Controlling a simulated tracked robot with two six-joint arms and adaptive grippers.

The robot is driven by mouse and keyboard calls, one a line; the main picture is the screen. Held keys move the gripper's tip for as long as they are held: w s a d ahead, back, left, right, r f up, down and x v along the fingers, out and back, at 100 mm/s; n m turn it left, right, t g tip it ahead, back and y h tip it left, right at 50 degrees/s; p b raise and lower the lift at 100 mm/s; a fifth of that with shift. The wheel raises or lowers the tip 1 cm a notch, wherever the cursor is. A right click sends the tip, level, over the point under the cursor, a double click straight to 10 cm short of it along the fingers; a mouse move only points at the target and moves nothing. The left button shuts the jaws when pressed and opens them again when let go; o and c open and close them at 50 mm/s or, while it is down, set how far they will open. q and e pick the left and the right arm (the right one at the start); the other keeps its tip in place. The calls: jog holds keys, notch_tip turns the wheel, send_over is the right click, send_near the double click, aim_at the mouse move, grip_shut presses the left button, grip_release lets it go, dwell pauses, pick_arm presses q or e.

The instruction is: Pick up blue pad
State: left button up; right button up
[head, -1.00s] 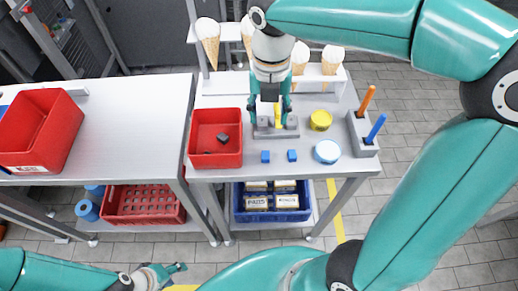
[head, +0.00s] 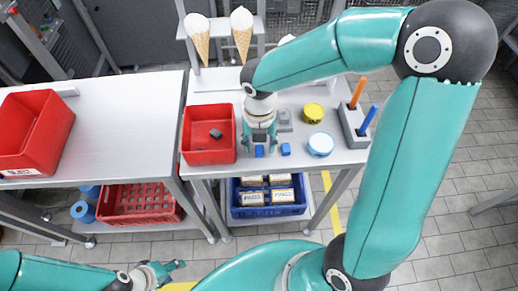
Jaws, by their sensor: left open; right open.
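Two small blue pads lie on the right-hand table near its front edge, a left one (head: 259,152) and a right one (head: 285,149). My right gripper (head: 260,142) points down, open, just behind and over the left pad, with its fingertips close to it. Whether they touch the pad cannot be told. My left gripper (head: 172,270) is open and empty, low at the bottom of the view, away from the table.
A red bin (head: 209,157) with a dark piece (head: 215,133) stands left of my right gripper. A grey fixture (head: 284,125), yellow tin (head: 313,112), white-blue tin (head: 320,145) and tool holder (head: 352,127) stand to the right. Cones (head: 242,32) stand behind.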

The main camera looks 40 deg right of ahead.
jog(key=shift+f, duration=0.65)
jog(key=c, duration=0.9)
jog(key=shift+r, duration=0.15)
notch_tip(320, 180, up, 19)
notch_tip(320, 180, up, 6)
jog(key=p, duration=0.6)
send_over(259, 149)
dwell(0.5)
